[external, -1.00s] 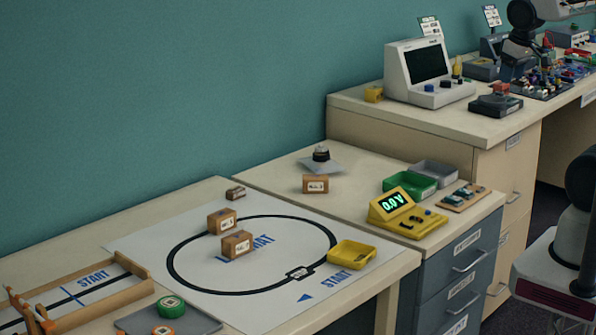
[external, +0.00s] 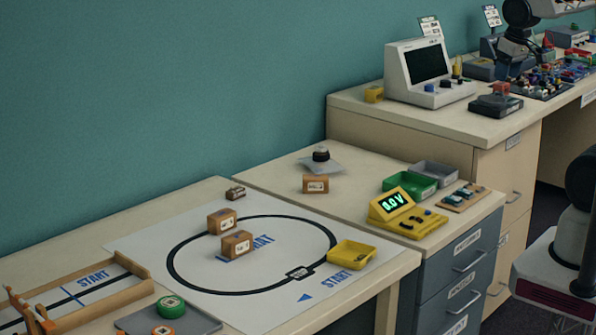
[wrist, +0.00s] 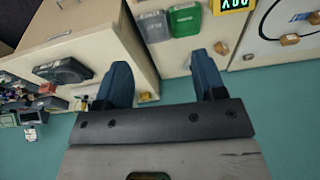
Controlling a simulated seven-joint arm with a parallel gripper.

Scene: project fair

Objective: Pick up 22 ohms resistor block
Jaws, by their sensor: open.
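Several brown blocks with white labels stand on the desks in the external view. One block (external: 222,221) and another block (external: 237,245) are on the white mat, a third block (external: 316,184) is on the middle desk, and a small one (external: 235,193) lies by the mat's back edge. The labels are too small to read, so I cannot tell which is 22 ohms. Brown blocks also show at the right of the wrist view (wrist: 290,39).
A yellow meter (external: 407,213), a green bin (external: 410,181) and a grey bin (external: 435,173) stand on the middle desk. A yellow tray (external: 352,254) is on the mat. A monitor-like box (external: 424,73) and a cluttered board (external: 543,83) occupy the higher right desk.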

